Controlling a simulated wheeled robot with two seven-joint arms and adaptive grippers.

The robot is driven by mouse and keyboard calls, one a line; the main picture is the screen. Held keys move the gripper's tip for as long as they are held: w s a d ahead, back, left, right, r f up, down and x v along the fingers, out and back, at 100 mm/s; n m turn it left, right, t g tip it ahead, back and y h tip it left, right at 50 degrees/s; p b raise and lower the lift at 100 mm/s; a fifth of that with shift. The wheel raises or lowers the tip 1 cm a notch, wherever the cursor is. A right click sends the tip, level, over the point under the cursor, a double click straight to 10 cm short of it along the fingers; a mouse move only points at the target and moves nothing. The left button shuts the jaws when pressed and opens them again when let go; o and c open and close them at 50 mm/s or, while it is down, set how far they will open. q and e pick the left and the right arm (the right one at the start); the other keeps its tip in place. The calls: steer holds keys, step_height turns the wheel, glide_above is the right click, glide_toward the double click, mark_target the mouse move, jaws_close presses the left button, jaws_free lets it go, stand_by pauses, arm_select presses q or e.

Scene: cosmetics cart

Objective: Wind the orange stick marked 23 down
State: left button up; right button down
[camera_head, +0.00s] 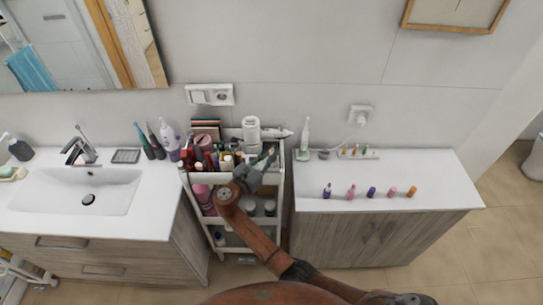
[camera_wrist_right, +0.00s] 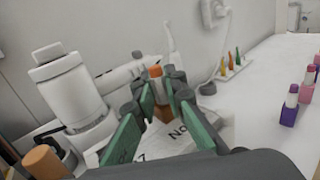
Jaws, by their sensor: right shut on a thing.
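An orange stick (camera_wrist_right: 156,72) with an orange tip and a pale collar stands between the fingers in the right wrist view. My right gripper (camera_wrist_right: 160,95) is shut on it with its green-padded fingers, which hide part of its body. No number 23 can be read on it. In the head view my right gripper (camera_head: 266,163) is over the top of the white cart (camera_head: 282,190), and the stick is too small to make out there. Another orange stick (camera_head: 412,192) stands on the right counter. My left gripper is not in view.
Bottles and boxes crowd the cart's top, with a white cylinder (camera_head: 251,130) behind my gripper; it is large in the wrist view (camera_wrist_right: 70,85). Purple and pink sticks (camera_head: 350,192) stand in a row on the right counter (camera_head: 440,175). A sink (camera_head: 80,192) is at left.

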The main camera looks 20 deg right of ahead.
steer(key=shift+m+g+h+b, duration=0.55)
steer(key=shift+m+g+h, duration=0.2)
steer(key=shift+g, duration=0.25)
stand_by(0.4)
steer(key=c, duration=1.9)
jaws_free()
steer(key=shift+c, duration=0.2)
steer(key=shift+r, duration=4.95)
